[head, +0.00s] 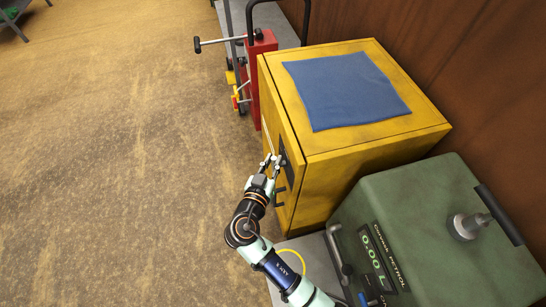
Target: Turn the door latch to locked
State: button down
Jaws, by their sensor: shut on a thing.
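The yellow cabinet (390,142) stands right of centre, and its door (272,110) faces left and looks closed against the body. A dark plate (287,150) sits on the door beside the gripper. My gripper (273,162) is at the door front by this plate, shut on the door latch. The latch itself is mostly hidden by the fingers, and I cannot tell which way it is turned.
A blue cloth (345,88) lies on the cabinet top. A green petrol unit (425,215) stands close in front of the cabinet. A red jack-like device (261,70) with a bar handle stands behind. The floor (120,160) to the left is clear.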

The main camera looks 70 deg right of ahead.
jog(key=y+p, duration=0.1)
jog(key=p, duration=0.1)
jog(key=n+y+p, duration=0.1)
jog(key=p, duration=0.2)
jog(key=d+r+g+y+p, duration=0.1)
jog(key=p, duration=0.1)
jog(key=shift+w+n+y+p, duration=0.3)
jog(key=shift+w+n+y, duration=0.05)
jog(key=shift+n+y, duration=0.05)
jog(key=shift+w+d+f+n+g+y+p, duration=0.2)
jog(key=shift+f+n+g+y+p, duration=0.4)
jog(key=shift+y, duration=0.75)
jog(key=shift+w+d+f+n+g+y+p, duration=0.15)
jog(key=shift+d+f+n+g+y+p, duration=0.35)
jog(key=shift+g+y, duration=0.7)
jog(key=shift+w+d+f+n+g+y+p, duration=0.25)
jog(key=shift+n+g+y+p, duration=0.35)
jog(key=shift+y, duration=0.95)
jog(key=shift+s+a, duration=0.1)
jog(key=shift+a, duration=0.1)
jog(key=c, duration=1.1)
grip_release()
